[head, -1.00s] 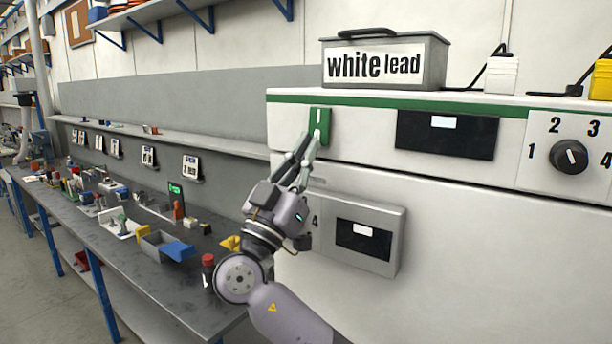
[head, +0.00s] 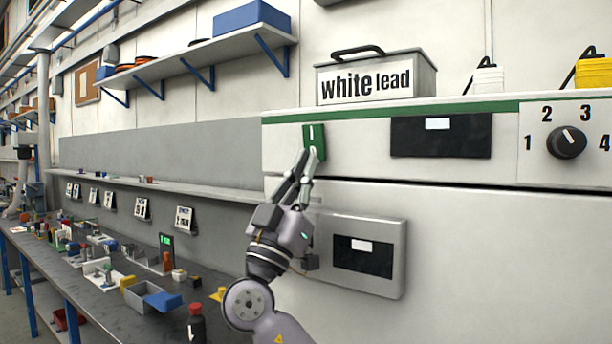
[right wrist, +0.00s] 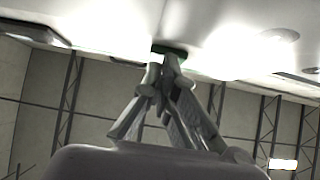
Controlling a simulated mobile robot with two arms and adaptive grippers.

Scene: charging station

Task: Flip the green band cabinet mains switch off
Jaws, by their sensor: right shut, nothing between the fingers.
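The cabinet (head: 340,250) is white with a green band (head: 370,111) along its top edge. The green mains switch (head: 313,134) sits on the front face near the left end, with a white mark at its upper part. My right gripper (head: 309,155) is shut and empty, its fingertips at the lower part of the switch. In the right wrist view the gripper (right wrist: 158,72) has its fingertips close to the white panel, at a dark green piece (right wrist: 170,48) that looks like the switch. Whether they touch is hard to tell. My left gripper is out of view.
A box labelled "white lead" (head: 365,88) stands on the cabinet. A dark display (head: 441,145) and a rotary knob (head: 566,142) are to the right of the switch. A grey box (head: 335,280) juts out below. A cluttered workbench (head: 80,290) stands at left.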

